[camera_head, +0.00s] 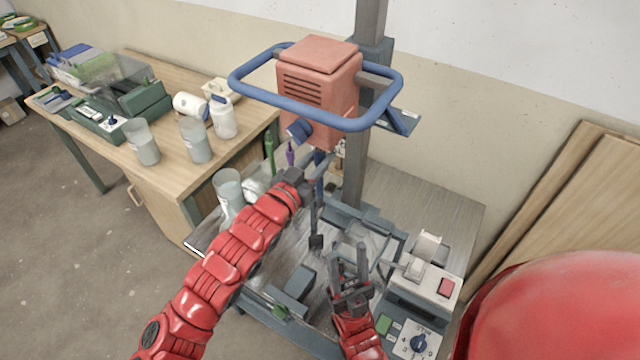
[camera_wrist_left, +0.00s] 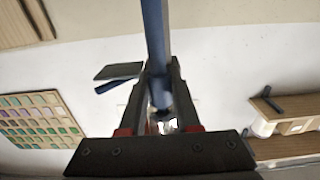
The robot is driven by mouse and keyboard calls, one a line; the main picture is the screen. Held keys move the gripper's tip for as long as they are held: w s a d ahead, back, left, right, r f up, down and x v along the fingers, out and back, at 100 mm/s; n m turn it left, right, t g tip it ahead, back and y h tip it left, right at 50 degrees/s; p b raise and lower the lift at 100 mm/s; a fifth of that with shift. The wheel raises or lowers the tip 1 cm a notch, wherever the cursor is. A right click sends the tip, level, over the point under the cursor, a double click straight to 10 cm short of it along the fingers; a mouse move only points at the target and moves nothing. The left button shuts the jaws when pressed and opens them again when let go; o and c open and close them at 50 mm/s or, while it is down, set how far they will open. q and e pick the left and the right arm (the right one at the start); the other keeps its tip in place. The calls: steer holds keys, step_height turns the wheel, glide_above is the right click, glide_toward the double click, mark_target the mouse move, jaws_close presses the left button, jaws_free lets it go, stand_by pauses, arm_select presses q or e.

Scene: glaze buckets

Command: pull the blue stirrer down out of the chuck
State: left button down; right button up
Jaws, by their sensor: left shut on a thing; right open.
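The blue stirrer (camera_head: 319,187) hangs upright below the salmon-coloured mixer head (camera_head: 318,88). My left gripper (camera_head: 308,187) is shut on its shaft, and the blue shaft (camera_wrist_left: 156,40) runs between the fingers in the left wrist view. The chuck under the head is mostly hidden, so I cannot tell how far the shaft sits in it. A dark piece (camera_head: 316,242) shows low down below the left gripper. My right gripper (camera_head: 349,262) is open and empty, fingers pointing up, lower and to the right of the stirrer.
A blue ring guard (camera_head: 257,93) surrounds the head, with a grey column (camera_head: 356,180) behind. A control box (camera_head: 418,338) and a white device with a red switch (camera_head: 445,287) stand at right. Clear containers (camera_head: 229,190) stand left. A wooden table (camera_head: 165,165) holds jars.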

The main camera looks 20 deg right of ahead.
arm_select(q)
steer(key=shift+f, duration=0.2)
stand_by(0.3)
step_height(320, 180, down, 3)
steer(key=b, duration=0.4)
stand_by(0.6)
